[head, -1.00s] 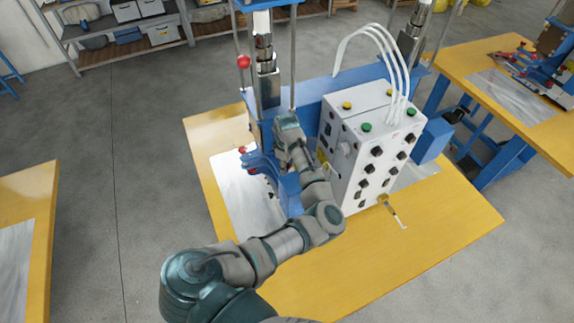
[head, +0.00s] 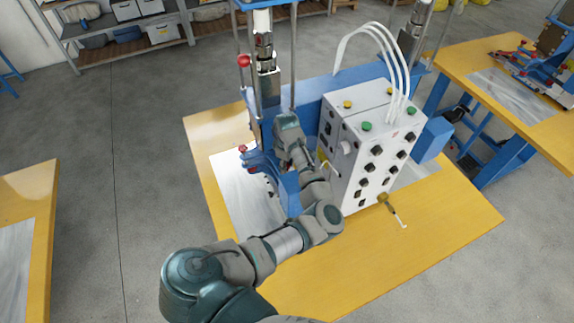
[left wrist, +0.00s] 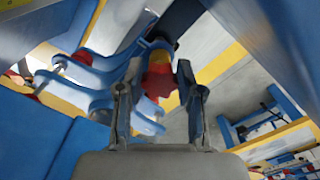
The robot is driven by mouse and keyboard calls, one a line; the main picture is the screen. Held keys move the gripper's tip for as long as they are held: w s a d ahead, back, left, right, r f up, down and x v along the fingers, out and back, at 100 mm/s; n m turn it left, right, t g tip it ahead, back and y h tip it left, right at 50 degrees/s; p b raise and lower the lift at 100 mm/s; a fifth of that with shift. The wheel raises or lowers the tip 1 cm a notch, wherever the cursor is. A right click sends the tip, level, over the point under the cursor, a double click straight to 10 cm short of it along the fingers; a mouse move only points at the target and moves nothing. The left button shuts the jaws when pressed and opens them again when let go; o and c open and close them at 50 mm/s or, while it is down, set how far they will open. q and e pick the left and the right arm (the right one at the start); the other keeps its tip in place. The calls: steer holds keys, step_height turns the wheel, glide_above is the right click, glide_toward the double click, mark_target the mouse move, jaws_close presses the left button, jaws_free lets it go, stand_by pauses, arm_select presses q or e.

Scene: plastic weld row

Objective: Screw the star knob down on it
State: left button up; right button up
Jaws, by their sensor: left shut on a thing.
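In the left wrist view, a red star knob (left wrist: 158,80) sits between the two fingers of my left gripper (left wrist: 160,64), which is shut on it. The knob is at a blue clamp arm (left wrist: 125,60), with a dark part just beyond it. In the head view my left gripper (head: 287,124) is beside the blue press frame, left of the white control box; its fingertips and the knob are hidden there by my own arm. Whether the knob is seated on its thread cannot be told. My right gripper is not in view.
A white control box (head: 366,150) with black knobs stands close right of my arm. Another red knob (left wrist: 82,57) is on neighbouring blue clamp arms. A press column (head: 265,75) rises behind. The yellow table's front (head: 350,275) is mostly clear.

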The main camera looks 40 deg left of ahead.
arm_select(q)
steer(key=shift+f, duration=0.35)
steer(key=m, duration=0.5)
steer(key=shift+s+a, duration=0.15)
steer(key=shift+s, duration=0.05)
steer(key=m, duration=0.4)
steer(key=shift+m, duration=0.3)
steer(key=m, duration=0.4)
steer(key=shift+s+a, duration=0.1)
steer(key=shift+s, duration=0.05)
steer(key=m, duration=0.6)
steer(key=shift+a, duration=0.1)
steer(key=o, duration=1)
